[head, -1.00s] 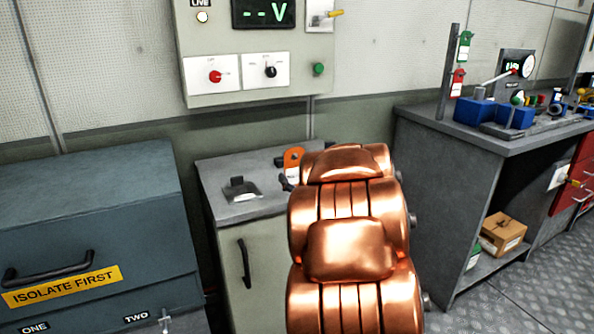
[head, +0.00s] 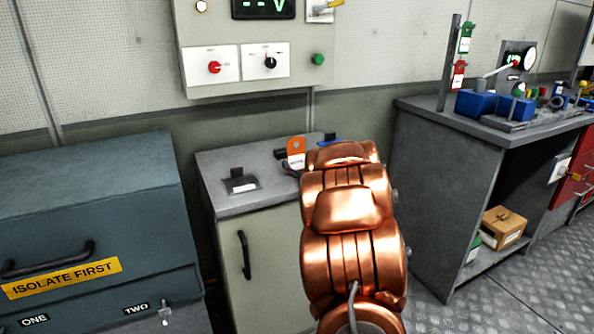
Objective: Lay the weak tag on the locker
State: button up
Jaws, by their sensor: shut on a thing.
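An orange tag (head: 296,147) with a white lower part stands upright at the end of my copper-coloured arm, over the back of the grey cabinet top. Its writing is too small to read. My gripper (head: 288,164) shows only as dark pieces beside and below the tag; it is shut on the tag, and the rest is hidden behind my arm. The low cabinet (head: 232,205), which looks like the locker, has a pale door with a black handle. Its left top is bare around a small black holder with a label (head: 241,183).
A blue-grey chest (head: 90,190) marked ISOLATE FIRST stands left of the cabinet. A control panel (head: 240,80) hangs on the wall above. A workbench (head: 435,125) with blue blocks and hanging tags is at right, a cardboard box (head: 503,228) on its shelf.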

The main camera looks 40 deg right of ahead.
jog(key=shift+f, duration=0.6)
jog(key=shift+f, duration=0.2)
jog(key=o, duration=1)
jog(key=shift+r, duration=0.15)
jog(key=shift+s+r, duration=0.1)
jog(key=shift+s, duration=0.05)
jog(key=shift+v, duration=5.9)
jog(key=shift+a, duration=0.1)
